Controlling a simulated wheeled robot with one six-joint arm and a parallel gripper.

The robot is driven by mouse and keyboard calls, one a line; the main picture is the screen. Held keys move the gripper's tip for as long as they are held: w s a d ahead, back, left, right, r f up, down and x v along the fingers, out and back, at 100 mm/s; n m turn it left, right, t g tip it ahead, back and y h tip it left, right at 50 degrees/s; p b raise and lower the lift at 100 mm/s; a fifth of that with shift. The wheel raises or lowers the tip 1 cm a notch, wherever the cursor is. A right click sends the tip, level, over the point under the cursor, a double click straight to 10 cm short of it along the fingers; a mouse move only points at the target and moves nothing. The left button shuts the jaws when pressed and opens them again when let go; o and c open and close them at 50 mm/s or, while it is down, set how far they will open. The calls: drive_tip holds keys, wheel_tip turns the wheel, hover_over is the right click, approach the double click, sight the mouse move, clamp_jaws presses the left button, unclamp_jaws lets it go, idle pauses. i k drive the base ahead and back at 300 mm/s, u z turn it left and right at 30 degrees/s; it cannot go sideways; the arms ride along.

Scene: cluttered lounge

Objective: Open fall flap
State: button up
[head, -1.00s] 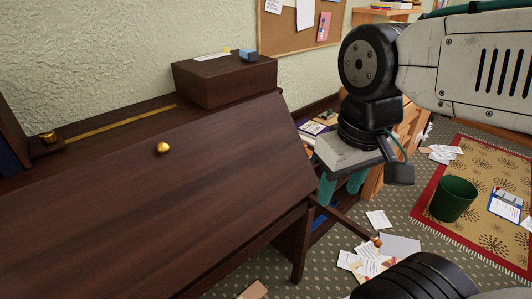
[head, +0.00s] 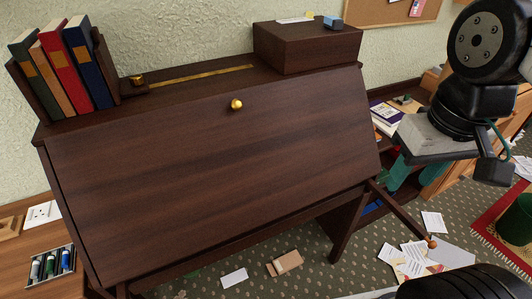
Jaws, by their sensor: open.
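The fall flap (head: 215,165) is the sloping dark wood front of a writing desk in the head view, and it is closed. A round brass knob (head: 236,105) sits near the middle of its top edge. My gripper (head: 415,180) is to the right of the desk, apart from the flap and knob. Its teal fingers point down and are spread, with nothing seen between them. A wooden support arm (head: 405,215) with a round knob end sticks out from the desk's lower right, below the flap.
Books (head: 72,65) between bookends stand on the desk top at left. A dark wooden box (head: 305,48) sits at its right. Papers (head: 410,258) lie on the carpet, a green bin (head: 516,220) stands at right, and a tray of markers (head: 50,265) is at lower left.

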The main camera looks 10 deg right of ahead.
sight(144, 192)
drive_tip(key=u, duration=0.8)
drive_tip(key=k, duration=0.6)
drive_tip(key=z, duration=0.2)
drive_tip(key=i, duration=0.5)
